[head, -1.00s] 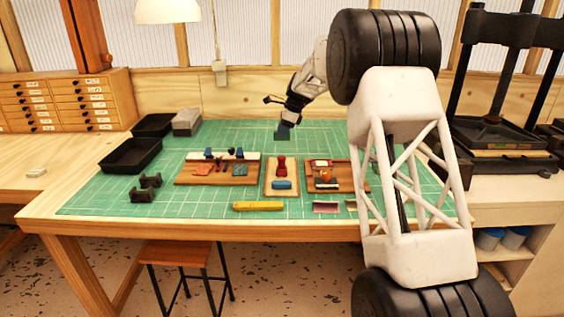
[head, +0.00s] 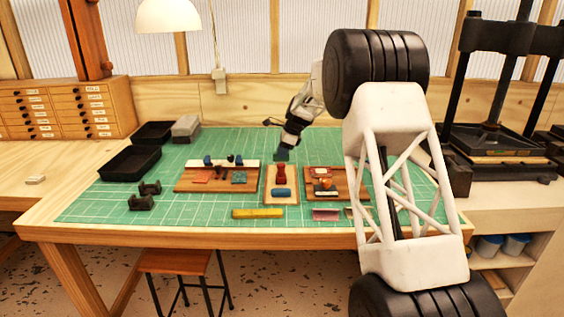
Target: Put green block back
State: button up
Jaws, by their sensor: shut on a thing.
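My gripper (head: 285,147) is shut on a small dark teal-green block (head: 282,156). It holds the block over the back edge of the narrow middle wooden board (head: 269,198), just behind a red knobbed piece (head: 281,173). Whether the block touches the board or the mat cannot be told at this size. A blue rounded piece (head: 281,192) lies at the front of the same board. The fingertips are small and partly merge with the block.
A left wooden board (head: 190,187) bears several small pieces, with blue ones at its back. A right board (head: 354,187) also holds pieces. A yellow bar (head: 258,213) and a pink block (head: 325,215) lie in front. Black trays (head: 130,165) stand at left. The green mat's (head: 100,207) front left is clear.

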aim_at(282, 161)
jog(key=shift+f, duration=2.05)
jog(key=shift+f, duration=0.15)
jog(key=o, duration=0.8)
jog(key=shift+o, duration=0.2)
jog(key=v, duration=1.2)
